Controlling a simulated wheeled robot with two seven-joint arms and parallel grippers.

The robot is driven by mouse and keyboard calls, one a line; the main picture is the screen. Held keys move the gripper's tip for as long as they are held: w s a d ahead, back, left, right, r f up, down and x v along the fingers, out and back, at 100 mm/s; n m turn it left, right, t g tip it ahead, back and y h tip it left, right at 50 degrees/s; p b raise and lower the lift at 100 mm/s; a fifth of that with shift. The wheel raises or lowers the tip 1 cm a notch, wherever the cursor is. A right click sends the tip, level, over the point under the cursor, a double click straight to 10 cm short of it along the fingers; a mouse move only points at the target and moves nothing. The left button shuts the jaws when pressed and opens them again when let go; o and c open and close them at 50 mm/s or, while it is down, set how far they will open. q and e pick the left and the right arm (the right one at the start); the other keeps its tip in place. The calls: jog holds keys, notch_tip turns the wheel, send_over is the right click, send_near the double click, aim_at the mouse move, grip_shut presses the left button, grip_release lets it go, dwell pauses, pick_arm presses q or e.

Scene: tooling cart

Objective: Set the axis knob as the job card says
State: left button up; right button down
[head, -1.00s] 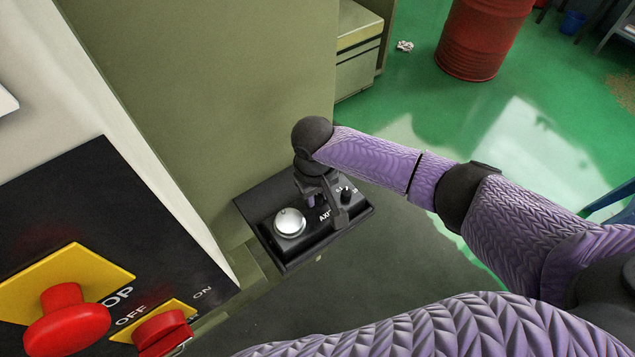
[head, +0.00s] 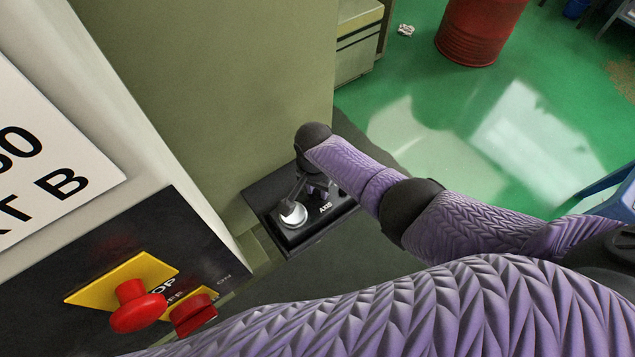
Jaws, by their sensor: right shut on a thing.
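My right gripper (head: 313,190) comes down onto a small black pendant box (head: 285,245) and is shut on the axis knob there. The gripper hides most of the knob, so its pointer cannot be read. White "AXIS" lettering (head: 326,208) shows beside the fingers. A round silver dial (head: 293,216) sits just left of the gripper, close to one finger. My left gripper is out of view.
A red stop button (head: 135,308) on a yellow plate and a red switch (head: 194,316) are on the black panel at lower left. An olive cabinet wall (head: 220,90) rises behind the box. A red drum (head: 482,30) stands far off on open green floor.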

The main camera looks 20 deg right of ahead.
jog(key=m+p, duration=0.1)
jog(key=m, duration=0.3)
jog(key=shift+m, duration=2.7)
jog(key=shift+c, duration=2.3)
grip_release()
jog(key=shift+r+p, duration=0.1)
jog(key=shift+p, duration=0.25)
notch_tip(320, 180, up, 10)
jog(key=p, duration=0.6)
jog(key=shift+w, duration=0.25)
